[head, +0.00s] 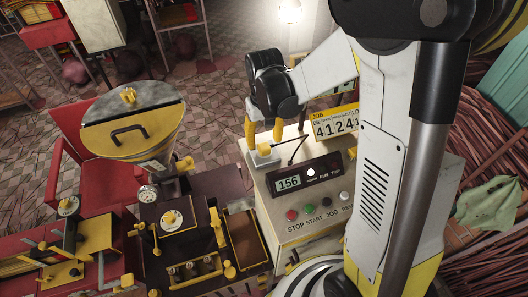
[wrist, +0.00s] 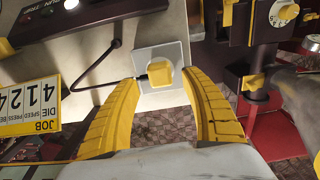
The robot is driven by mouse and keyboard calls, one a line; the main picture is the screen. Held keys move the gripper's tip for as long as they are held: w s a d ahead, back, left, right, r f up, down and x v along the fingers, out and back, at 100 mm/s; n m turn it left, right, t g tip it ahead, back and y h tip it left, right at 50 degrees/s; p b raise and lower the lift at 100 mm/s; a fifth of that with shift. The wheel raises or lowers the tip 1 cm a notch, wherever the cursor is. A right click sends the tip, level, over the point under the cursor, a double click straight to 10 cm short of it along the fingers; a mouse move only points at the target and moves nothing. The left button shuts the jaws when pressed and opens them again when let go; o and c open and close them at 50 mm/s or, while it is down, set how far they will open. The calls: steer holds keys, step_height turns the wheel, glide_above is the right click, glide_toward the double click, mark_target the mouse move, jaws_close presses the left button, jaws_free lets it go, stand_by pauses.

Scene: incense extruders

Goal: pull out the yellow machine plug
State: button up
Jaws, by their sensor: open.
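The cream cabinet (head: 310,220) carries a dark display panel (head: 305,174) and several buttons. A yellow job sign (head: 337,122) stands behind it.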

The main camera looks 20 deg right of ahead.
mark_target(264, 146)
steer(key=shift+f+b, duration=1.45)
steer(key=shift+f, duration=0.55)
jaws_close()
steer(key=shift+r, duration=0.2)
steer(key=shift+r+p, duration=1.75)
steer(key=shift+r, duration=1.15)
